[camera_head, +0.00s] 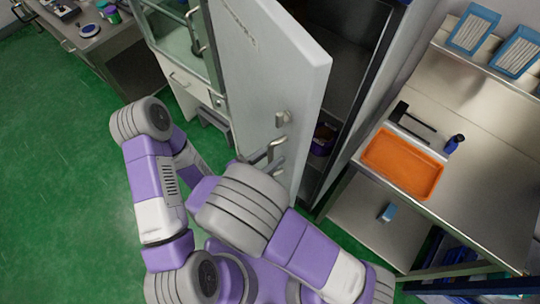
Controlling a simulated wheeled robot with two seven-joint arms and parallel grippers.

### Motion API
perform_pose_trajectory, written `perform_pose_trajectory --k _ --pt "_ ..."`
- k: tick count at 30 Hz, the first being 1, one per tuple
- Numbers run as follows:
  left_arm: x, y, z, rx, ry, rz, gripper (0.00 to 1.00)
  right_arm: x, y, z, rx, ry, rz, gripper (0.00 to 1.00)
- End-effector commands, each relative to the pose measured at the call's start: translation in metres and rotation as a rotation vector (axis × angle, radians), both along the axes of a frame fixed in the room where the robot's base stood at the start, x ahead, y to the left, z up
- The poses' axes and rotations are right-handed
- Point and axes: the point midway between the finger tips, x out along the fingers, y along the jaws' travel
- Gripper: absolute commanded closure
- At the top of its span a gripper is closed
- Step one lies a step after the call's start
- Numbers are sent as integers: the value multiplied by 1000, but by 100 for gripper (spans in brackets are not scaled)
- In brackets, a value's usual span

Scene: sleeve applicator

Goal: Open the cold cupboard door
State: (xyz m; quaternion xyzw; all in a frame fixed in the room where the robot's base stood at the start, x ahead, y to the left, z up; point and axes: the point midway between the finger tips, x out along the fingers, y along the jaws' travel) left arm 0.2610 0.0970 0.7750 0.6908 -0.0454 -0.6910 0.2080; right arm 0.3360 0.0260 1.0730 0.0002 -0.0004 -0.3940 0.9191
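The cold cupboard door (268,75) is a tall pale grey panel. It stands ajar, swung out to the left of the dark cupboard opening (345,50). A metal bar handle (278,148) and a small latch block (283,118) are on its face near the free edge. My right gripper (270,163) is close by the lower part of the handle, mostly hidden behind my own arm. I cannot tell whether its fingers touch or grip the handle. My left arm is folded at the left, and its gripper does not show.
A steel bench (480,120) with an orange tray (403,163) stands close on the right. A glass-fronted cabinet (170,35) is behind the door on the left. A dark counter (95,35) is at the far left. Green floor (60,170) is clear at the left.

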Motion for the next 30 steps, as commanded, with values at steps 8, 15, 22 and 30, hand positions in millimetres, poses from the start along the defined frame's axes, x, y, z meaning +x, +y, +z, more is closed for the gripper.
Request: perform_pose_trajectory --k 8,15,22,30 --pt "0 0 24 0 0 0 41 0 0 25 0 0 0 62" --pt "0 0 56 0 0 0 41 0 0 60 0 0 1 62" --pt "0 0 83 0 0 0 41 0 1 90 1 -1 1 62" --pt "0 0 91 0 0 0 41 0 1 100 0 -1 1 62"
